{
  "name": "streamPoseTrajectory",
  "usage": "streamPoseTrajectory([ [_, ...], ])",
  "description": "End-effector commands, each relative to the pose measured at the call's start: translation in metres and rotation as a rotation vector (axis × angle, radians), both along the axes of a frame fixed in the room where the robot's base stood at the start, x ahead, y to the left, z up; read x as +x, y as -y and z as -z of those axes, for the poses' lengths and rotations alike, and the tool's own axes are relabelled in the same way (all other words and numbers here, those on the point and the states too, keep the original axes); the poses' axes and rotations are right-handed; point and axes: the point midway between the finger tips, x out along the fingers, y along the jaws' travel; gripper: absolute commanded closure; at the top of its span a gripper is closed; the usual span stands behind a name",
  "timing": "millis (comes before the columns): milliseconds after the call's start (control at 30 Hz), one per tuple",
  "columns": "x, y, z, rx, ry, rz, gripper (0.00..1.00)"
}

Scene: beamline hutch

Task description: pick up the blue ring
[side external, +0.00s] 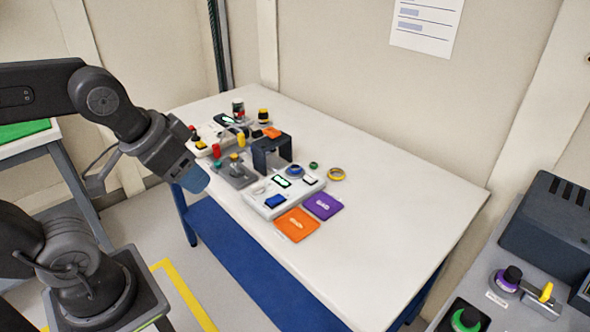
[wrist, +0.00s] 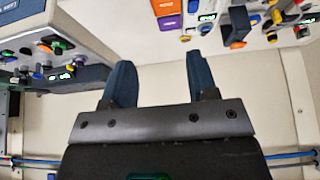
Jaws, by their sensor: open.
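A small blue ring (side external: 295,170) shows in the side view, at the back part of a white panel (side external: 260,205) on the white table. It looks round and flat; fine detail is too small to tell. My gripper (side external: 194,181) is in the air at the table's left front edge, left of the ring and clearly apart from it, pointing down and to the right. In the wrist view my gripper (wrist: 160,65) has its two blue fingers wide apart with nothing between them. I cannot pick out the ring with certainty in the wrist view.
A dark bracket (side external: 272,152) stands just behind and left of the ring. A yellow ring (side external: 336,174) and a small green ring (side external: 313,165) lie to its right. Orange (side external: 297,224) and purple (side external: 323,206) squares lie in front. The table's right half is clear.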

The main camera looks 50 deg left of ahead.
Motion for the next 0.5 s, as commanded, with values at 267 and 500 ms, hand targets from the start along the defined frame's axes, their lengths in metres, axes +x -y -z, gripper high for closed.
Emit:
streamPoseTrajectory([
  [267,0.0,0.0,0.0,0.0,0.0,0.0,0.27],
  [500,0.0078,-0.0012,-0.0053,-0.01,-0.01,-0.024,0.27],
])
